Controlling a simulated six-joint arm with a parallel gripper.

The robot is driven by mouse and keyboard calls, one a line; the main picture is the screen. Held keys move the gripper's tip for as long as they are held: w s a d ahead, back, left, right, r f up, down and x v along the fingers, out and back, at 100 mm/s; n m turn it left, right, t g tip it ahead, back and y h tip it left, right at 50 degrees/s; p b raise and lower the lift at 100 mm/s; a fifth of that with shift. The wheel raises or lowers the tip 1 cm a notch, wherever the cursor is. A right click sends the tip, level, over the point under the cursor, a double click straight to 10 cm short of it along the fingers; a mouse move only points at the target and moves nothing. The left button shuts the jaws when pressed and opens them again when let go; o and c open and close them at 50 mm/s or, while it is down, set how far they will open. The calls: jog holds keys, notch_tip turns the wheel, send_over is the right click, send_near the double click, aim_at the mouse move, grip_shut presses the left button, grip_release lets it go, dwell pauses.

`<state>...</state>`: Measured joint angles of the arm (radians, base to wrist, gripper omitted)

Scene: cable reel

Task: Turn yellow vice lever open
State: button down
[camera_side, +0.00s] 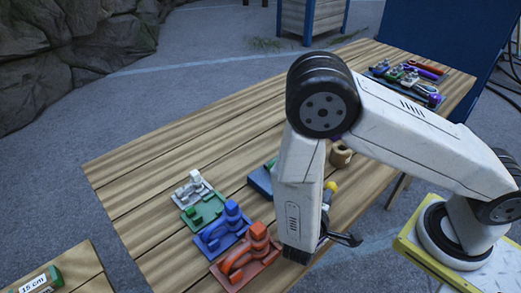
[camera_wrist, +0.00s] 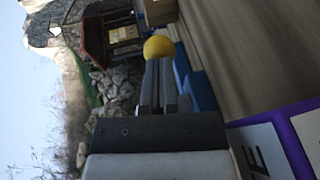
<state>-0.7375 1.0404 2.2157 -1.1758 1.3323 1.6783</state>
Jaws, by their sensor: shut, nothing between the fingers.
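The yellow round knob of the lever (camera_side: 331,187) shows just right of my forearm in the side view. It also shows in the wrist view (camera_wrist: 158,47), straight beyond my fingertips. My gripper (camera_wrist: 157,64) is shut, with its fingers together and nothing between them. The tips line up with the knob's lower edge; I cannot tell whether they touch it. In the side view part of my gripper (camera_side: 346,239) shows low beside the arm. A blue block (camera_side: 260,181), perhaps the vice body, is mostly hidden behind my arm; blue also shows right of my fingers in the wrist view (camera_wrist: 196,88).
Near the wooden table's (camera_side: 150,165) front edge sit white (camera_side: 194,187), green (camera_side: 206,211), blue (camera_side: 222,232) and red (camera_side: 248,258) fixtures. A round wooden piece (camera_side: 341,155) stands behind my arm. Tools (camera_side: 412,80) lie at the far end.

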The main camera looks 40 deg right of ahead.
aim_at(333, 186)
jog(key=shift+d, duration=0.15)
jog(key=shift+w+d, duration=0.15)
jog(key=shift+d, duration=0.9)
jog(key=shift+r+x, duration=0.2)
jog(key=shift+x, duration=0.85)
jog(key=shift+w+d, duration=1)
jog(key=shift+w, duration=0.05)
jog(key=shift+w+d, duration=0.35)
jog(key=shift+w, duration=0.2)
jog(key=shift+w+d, duration=0.3)
jog(key=shift+w, duration=0.25)
jog(key=shift+s, duration=0.1)
jog(key=s+a+r, duration=0.1)
jog(key=s+a, duration=0.1)
jog(key=s, duration=0.4)
jog(key=s+a+r, duration=0.1)
jog(key=s+a, duration=0.1)
jog(key=s, duration=0.5)
jog(key=shift+r, duration=0.35)
